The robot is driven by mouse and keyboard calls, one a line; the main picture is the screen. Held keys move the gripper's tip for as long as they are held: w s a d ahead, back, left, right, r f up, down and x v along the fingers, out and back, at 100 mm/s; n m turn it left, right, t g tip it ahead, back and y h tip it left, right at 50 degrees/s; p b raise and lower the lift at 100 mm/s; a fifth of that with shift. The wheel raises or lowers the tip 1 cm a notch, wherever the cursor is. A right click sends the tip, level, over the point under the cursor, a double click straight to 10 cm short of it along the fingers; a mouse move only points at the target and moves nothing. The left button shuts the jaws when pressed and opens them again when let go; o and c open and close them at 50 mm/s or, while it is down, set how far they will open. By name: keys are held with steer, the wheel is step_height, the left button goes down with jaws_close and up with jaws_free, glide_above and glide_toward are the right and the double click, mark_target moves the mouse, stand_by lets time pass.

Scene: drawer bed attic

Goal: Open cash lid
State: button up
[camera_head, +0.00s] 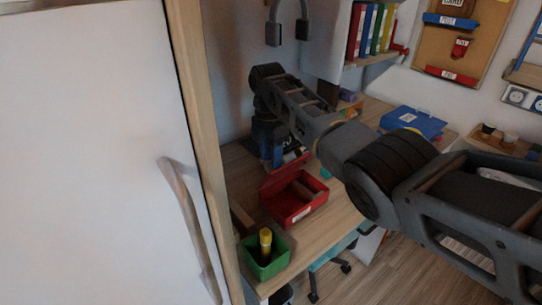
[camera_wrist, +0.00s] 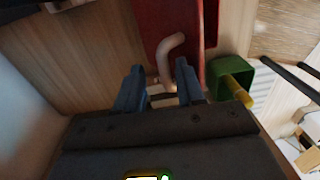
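The red cash box (camera_head: 296,213) stands on the wooden desk. Its red lid (camera_head: 283,176) appears raised and tilted at the back of the box, and the box's interior shows. In the wrist view the red lid (camera_wrist: 152,25) fills the top middle, with a curved pinkish handle (camera_wrist: 174,48) on it. My gripper (camera_head: 283,158) is just behind the lid in the head view. In the wrist view my gripper (camera_wrist: 158,78) has its blue fingers apart, with the lower end of the handle near the gap between them. Contact with the handle or lid cannot be told.
A green pot (camera_head: 267,262) with a yellow item stands near the box at the desk's front. A blue box (camera_head: 412,122) lies farther right on the desk. A white door (camera_head: 90,150) with a handle is at left. A shelf of binders (camera_head: 370,35) hangs behind.

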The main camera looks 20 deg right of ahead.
step_height(320, 180, up, 8)
steer(key=shift+w+f+b, duration=0.2)
steer(key=shift+b, duration=0.15)
steer(key=shift+a, duration=0.1)
